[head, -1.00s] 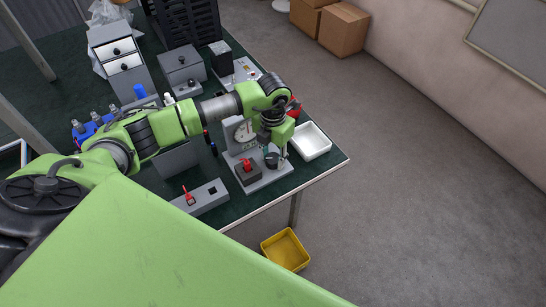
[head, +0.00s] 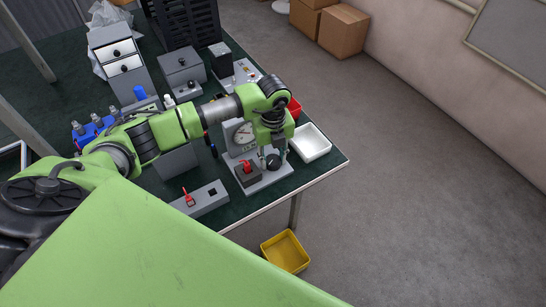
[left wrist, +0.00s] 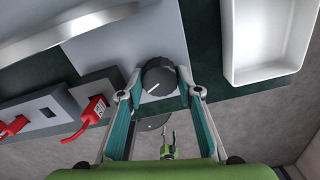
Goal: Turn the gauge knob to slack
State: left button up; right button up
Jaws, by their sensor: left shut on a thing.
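The gauge (head: 239,133) with a white dial stands upright on a grey base plate at the table's front right. Its dark round knob (head: 273,161) sits on the plate in front of it. In the left wrist view the knob (left wrist: 159,77) shows a white mark pointing to the lower left. My left gripper (head: 273,152) points down over the knob. Its two fingers (left wrist: 159,95) are shut on the knob's sides. The gauge's scale is too small to read. A small green gripper (left wrist: 168,140), seemingly my right one, shows far off in the left wrist view.
A red switch (head: 246,168) on a dark box stands left of the knob. A grey box with another red switch (head: 189,198) lies further left. A white tray (head: 311,142) is close on the right, and a red bin (head: 295,108) behind. A yellow bin (head: 285,252) is on the floor.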

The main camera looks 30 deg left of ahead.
aim_at(273, 159)
pick_arm(q)
jog(key=n, duration=0.3)
jog(key=shift+w+r, duration=0.1)
jog(key=shift+r, duration=0.05)
jog(key=n+p, duration=0.1)
jog(key=n, duration=0.2)
jog(key=shift+n, duration=0.3)
jog(key=n+p, duration=0.2)
jog(key=n, duration=0.4)
jog(key=shift+a+p, duration=0.1)
jog(key=shift+p, duration=0.2)
jog(key=o, duration=1.1)
notch_tip(273, 159, up, 12)
